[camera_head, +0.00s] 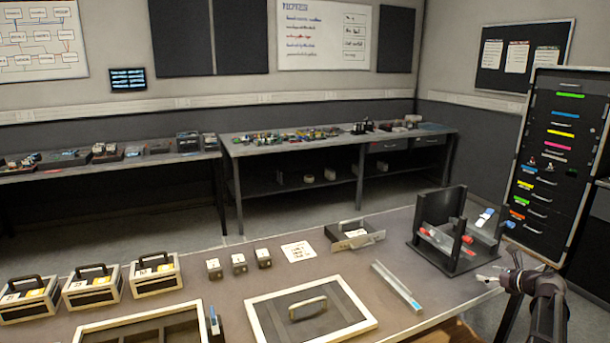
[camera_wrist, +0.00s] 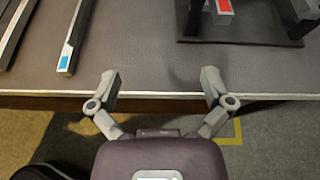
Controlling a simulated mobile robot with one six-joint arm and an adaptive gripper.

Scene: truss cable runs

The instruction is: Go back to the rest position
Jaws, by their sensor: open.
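My gripper (camera_wrist: 160,88) is open and empty in the wrist view, its two fingers spread wide over the front edge of the table (camera_wrist: 150,60). In the head view my gripper (camera_head: 490,279) shows at the right, by the table's right end, with my arm at the lower right. A dark rack (camera_head: 455,262) stands just behind it, holding red-ended pieces; its base also shows at the top right of the wrist view (camera_wrist: 235,35). A grey channel with a blue patch (camera_head: 397,287) lies on the table left of my gripper; it also shows in the wrist view (camera_wrist: 75,38).
A framed panel with a handle (camera_head: 309,309) lies at the table's front. Several handled boxes (camera_head: 155,274), small grey blocks (camera_head: 239,262) and an open metal tray (camera_head: 354,235) stand farther left and back. A tall dark cabinet (camera_head: 553,165) stands at right.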

